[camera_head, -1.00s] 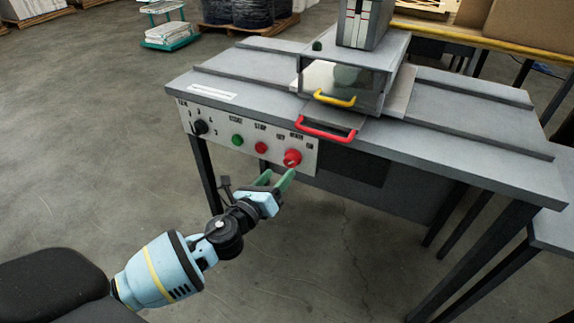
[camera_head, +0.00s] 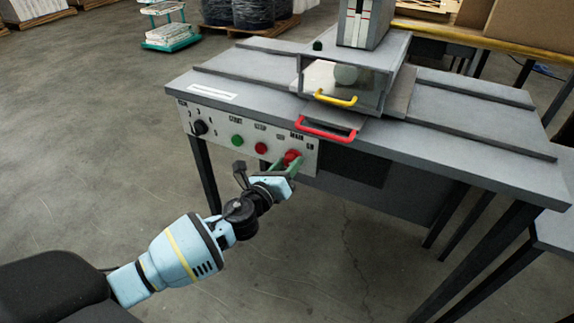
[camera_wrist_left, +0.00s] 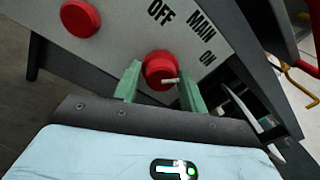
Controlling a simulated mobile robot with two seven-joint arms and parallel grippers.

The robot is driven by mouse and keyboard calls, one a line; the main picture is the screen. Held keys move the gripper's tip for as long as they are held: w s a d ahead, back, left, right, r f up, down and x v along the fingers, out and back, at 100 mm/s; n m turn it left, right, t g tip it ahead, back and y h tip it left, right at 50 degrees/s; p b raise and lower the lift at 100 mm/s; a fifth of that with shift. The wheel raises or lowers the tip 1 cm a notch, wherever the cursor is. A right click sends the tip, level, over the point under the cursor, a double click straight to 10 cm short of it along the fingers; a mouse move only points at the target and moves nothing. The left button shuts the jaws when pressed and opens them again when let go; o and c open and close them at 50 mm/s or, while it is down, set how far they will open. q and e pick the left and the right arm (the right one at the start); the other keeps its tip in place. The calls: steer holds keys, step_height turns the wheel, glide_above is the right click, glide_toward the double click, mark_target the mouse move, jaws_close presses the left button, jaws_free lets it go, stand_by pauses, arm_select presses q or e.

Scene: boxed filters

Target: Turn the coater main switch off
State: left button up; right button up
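The coater's main switch is a red round knob (camera_head: 292,157) at the right end of the white control panel (camera_head: 222,143). In the left wrist view the red knob (camera_wrist_left: 158,70) has a pale pointer mark toward its lower right, on the ON side. The labels OFF, MAIN and ON stand beside it. My left gripper (camera_head: 287,168) is at the knob, and in the wrist view its green fingers (camera_wrist_left: 160,88) are apart, one on each side of the knob. I cannot tell whether they touch it. My right gripper is not in view.
A green button (camera_head: 237,140), a red button (camera_head: 261,148) and a black selector (camera_head: 200,127) sit on the same panel, left of the knob. A red handle (camera_head: 327,130) and a yellow handle (camera_head: 336,98) stick out above. The floor in front is clear.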

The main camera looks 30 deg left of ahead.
arm_select(q)
steer(key=shift+c, duration=0.9)
steer(key=shift+n, duration=0.3)
steer(key=n+b, duration=0.1)
steer(key=n, duration=0.1)
steer(key=shift+n, duration=0.4)
steer(key=n, duration=0.3)
steer(key=shift+d+n+b, duration=0.1)
steer(key=shift+n+b, duration=0.2)
steer(key=n, duration=0.3)
steer(key=shift+n+t+y, duration=0.3)
steer(key=shift+n, duration=0.1)
steer(key=n, duration=0.4)
steer(key=shift+r+n, duration=0.15)
steer(key=shift+n, duration=0.15)
steer(key=shift+n+y+p, duration=0.3)
steer(key=shift+n+p, duration=0.2)
steer(key=shift+n, duration=1.1)
steer(key=shift+r, duration=0.1)
